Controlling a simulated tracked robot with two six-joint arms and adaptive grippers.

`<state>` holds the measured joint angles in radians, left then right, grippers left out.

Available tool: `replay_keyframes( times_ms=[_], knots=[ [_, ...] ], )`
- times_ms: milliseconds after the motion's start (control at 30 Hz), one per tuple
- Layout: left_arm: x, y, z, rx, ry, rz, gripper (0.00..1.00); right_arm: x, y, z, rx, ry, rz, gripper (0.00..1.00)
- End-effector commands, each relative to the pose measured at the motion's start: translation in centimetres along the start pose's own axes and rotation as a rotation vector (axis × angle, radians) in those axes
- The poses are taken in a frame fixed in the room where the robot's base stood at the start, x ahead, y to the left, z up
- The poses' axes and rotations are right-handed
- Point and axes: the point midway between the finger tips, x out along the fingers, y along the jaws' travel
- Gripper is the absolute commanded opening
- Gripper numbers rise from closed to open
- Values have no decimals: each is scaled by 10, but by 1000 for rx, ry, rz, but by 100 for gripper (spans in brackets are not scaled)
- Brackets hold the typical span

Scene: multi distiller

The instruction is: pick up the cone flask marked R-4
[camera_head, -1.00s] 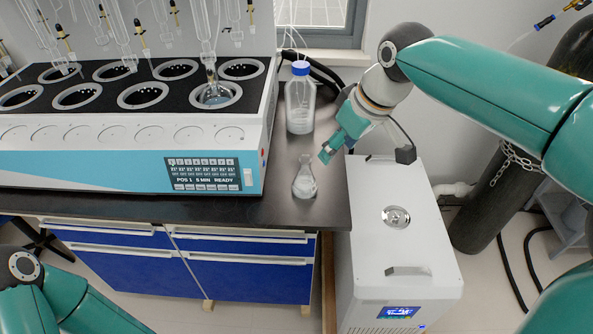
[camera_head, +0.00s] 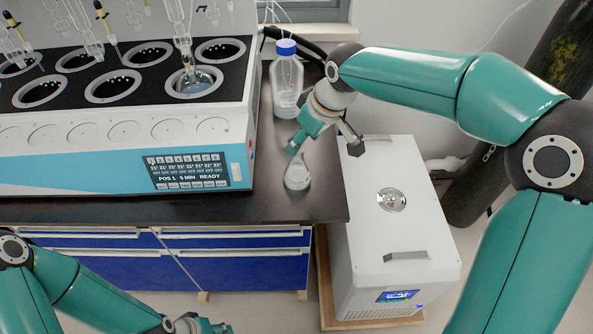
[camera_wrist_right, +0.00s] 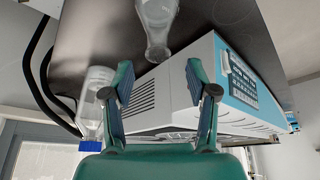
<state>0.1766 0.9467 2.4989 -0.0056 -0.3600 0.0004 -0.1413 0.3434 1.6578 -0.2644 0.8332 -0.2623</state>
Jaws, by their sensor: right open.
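The cone flask (camera_head: 297,176) is clear glass with pale contents and stands upright on the dark bench, right of the distiller; no R-4 mark is readable. It also shows at the top of the right wrist view (camera_wrist_right: 157,28), neck toward the gripper. My right gripper (camera_head: 296,145) is at the flask's neck in the head view, partly covering it. In the right wrist view my right gripper (camera_wrist_right: 160,90) has its fingers apart, empty, with the flask beyond the fingertips. My left gripper (camera_head: 205,326) shows partly at the bottom edge; its jaws are unclear.
The distiller (camera_head: 90,165) with its blue front panel stands left of the flask. A blue-capped bottle (camera_head: 286,88) stands behind the flask, and also shows in the right wrist view (camera_wrist_right: 94,98). A white floor unit (camera_head: 390,235) stands right of the bench (camera_head: 320,195).

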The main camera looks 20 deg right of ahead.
Motion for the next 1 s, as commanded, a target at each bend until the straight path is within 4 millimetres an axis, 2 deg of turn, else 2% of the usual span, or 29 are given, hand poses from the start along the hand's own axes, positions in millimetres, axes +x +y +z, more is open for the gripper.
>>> replay_keyframes(
  times_ms=[267,600,867,1000],
  knots=[
    [-1,0,0,0,0,0,40,19,0,0,0,-2,-1,58],
    [-7,2,0,0,0,0,40,62,2,-1,-1,-2,-1,58],
    [-6,2,0,0,0,0,40,65,3,-1,-1,0,0,58],
    [-6,2,0,0,0,0,40,65,3,-1,-1,0,0,38]
  ],
)
